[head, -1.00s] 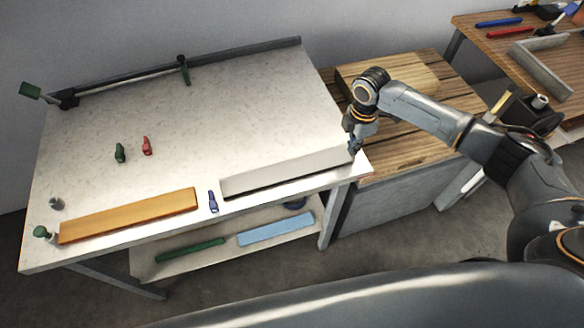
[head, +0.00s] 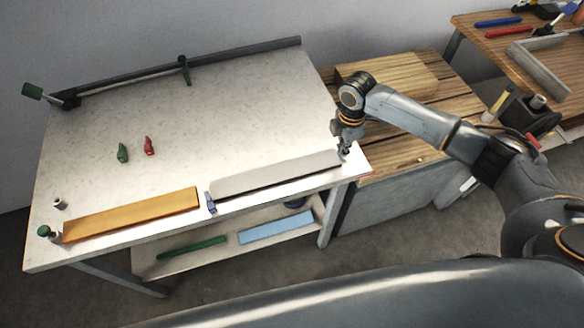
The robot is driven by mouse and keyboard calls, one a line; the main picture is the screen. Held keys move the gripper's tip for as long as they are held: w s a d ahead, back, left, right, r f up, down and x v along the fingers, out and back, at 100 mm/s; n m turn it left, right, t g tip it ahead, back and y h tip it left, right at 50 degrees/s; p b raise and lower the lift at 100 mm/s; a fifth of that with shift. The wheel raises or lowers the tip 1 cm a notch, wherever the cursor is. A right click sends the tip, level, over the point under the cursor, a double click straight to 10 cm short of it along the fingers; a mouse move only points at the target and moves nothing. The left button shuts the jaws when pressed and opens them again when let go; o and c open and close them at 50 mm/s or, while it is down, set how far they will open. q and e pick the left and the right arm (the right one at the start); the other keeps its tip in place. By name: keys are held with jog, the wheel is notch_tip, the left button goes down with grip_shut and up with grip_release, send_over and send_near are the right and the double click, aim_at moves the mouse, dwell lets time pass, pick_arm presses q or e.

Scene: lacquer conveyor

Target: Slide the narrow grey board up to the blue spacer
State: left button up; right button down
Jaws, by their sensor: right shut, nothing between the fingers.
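The narrow grey board (head: 275,176), pale on top, lies along the front edge of the white table. Its left end is right beside the small blue spacer (head: 211,202) and looks to be touching it. An orange-brown board (head: 130,214) lies left of the spacer, with at most a very small gap between them. My right gripper (head: 344,152) is shut and empty at the right end of the grey board, against or very close to that end. My left gripper is not in view.
Green (head: 122,153) and red (head: 149,146) small pieces stand on the table (head: 240,110). A dark rail (head: 120,85) runs along the back. Metal and green-topped pegs stand at the left corner. A wooden-topped cabinet (head: 400,130) adjoins right.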

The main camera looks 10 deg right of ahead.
jog(key=shift+a+p, duration=0.35)
jog(key=shift+a, duration=0.75)
jog(key=shift+d, duration=0.2)
jog(key=shift+d+p, duration=0.3)
jog(key=shift+d, duration=0.55)
notch_tip(320, 180, up, 6)
jog(key=p, duration=0.6)
